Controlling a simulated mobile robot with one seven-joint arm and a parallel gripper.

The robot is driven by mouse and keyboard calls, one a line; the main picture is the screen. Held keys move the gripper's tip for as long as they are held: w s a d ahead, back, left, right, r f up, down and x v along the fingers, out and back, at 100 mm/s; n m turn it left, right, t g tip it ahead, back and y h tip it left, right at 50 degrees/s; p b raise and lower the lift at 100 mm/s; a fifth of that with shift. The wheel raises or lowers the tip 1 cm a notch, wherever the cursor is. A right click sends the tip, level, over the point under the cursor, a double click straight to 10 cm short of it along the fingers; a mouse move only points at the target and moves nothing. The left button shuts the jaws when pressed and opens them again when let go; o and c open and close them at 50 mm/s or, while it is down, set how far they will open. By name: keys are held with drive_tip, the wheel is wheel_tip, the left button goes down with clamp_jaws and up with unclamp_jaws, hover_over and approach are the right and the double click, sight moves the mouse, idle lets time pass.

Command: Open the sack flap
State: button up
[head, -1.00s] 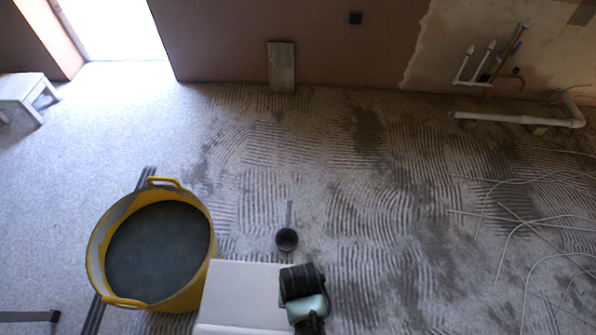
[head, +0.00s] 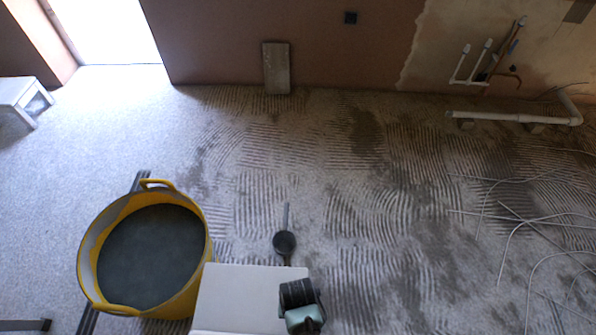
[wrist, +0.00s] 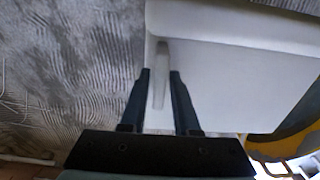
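No sack with a clear flap can be made out. A white flat-topped block (head: 238,296) stands at the bottom centre of the head view, and I cannot tell if it is the sack. It also fills the right of the wrist view (wrist: 245,85). A narrow grey strip (wrist: 159,80) shows against it, between my fingers; whether it is the flap is unclear. My gripper (wrist: 160,73) is open, with a finger on each side of the strip and apparent gaps. In the head view my arm hides the block's right edge, and the fingertips are hidden.
A yellow tub (head: 190,285) with dark grey contents stands left of the block. A black ladle-like tool (head: 284,243) lies beyond the block. Pale cables (head: 530,225) lie at right. A board (head: 276,68) leans on the wall. The ridged floor between is mostly clear.

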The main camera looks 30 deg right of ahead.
clamp_jaws()
idle(1.1)
